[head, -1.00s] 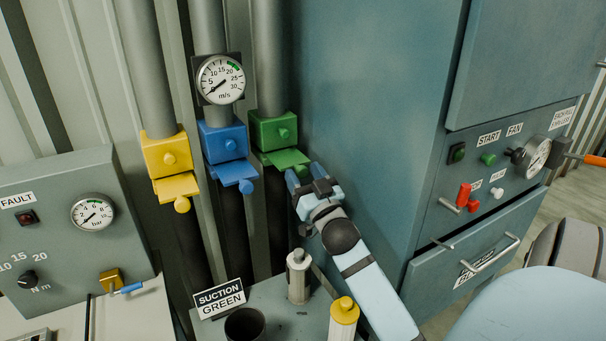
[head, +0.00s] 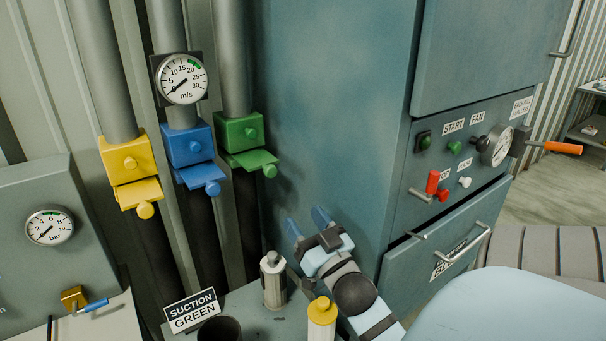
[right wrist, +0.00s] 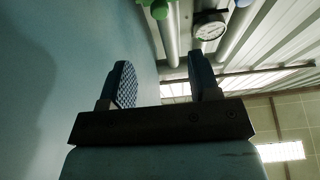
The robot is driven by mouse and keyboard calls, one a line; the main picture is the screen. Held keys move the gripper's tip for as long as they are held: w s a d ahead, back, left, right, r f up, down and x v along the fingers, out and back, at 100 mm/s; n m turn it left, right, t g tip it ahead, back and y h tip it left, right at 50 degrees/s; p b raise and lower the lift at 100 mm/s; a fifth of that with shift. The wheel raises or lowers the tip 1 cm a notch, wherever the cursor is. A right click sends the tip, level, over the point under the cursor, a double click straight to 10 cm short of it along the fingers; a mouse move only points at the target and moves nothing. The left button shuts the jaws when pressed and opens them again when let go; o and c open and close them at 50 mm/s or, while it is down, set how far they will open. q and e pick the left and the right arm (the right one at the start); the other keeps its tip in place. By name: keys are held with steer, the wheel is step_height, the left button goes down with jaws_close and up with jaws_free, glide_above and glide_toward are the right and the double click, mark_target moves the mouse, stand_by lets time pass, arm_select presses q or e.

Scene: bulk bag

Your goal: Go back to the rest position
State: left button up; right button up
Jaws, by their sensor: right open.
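My right gripper (head: 307,219) is open and empty in the head view, in front of the blue-grey cabinet (head: 330,110) and below the green valve (head: 240,133). It is apart from the valve. The right wrist view shows its two fingers (right wrist: 160,82) spread with nothing between them. The green valve's flap sticks out, as do the flaps of the blue valve (head: 187,145) and the yellow valve (head: 124,160). My left gripper is not in view.
A bench below holds a "SUCTION GREEN" sign (head: 193,312), a grey-white bottle (head: 273,280), a yellow-topped bottle (head: 321,318) and a dark cup (head: 219,330). The cabinet's control panel (head: 470,150) has buttons and an orange-handled lever (head: 560,148). A drawer handle (head: 465,255) juts out at right.

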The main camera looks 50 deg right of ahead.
stand_by(0.4)
steer(key=a+f+g+y, duration=0.2)
steer(key=a+f+g, duration=0.3)
steer(key=f, duration=0.4)
steer(key=s+a+f+n+g+y, duration=0.5)
steer(key=s+a+f+n+g, duration=0.1)
steer(key=s+a+f+g, duration=0.65)
steer(key=w+a+f+t+y+p, duration=0.1)
steer(key=w+a+f+t+p, duration=0.1)
steer(key=p, duration=0.2)
steer(key=w+a+f+t+y+p, duration=0.1)
steer(key=w+a+f+t+p, duration=0.1)
steer(key=w+a+t+p, duration=0.1)
steer(key=shift+a+f+p, duration=0.1)
steer(key=shift+a+p, duration=0.05)
steer(key=shift+p, duration=0.3)
steer(key=shift+a+f+n+t+y+p, duration=0.35)
steer(key=shift+a+t+y+p, duration=0.2)
steer(key=shift+t, duration=0.3)
steer(key=shift+f, duration=0.15)
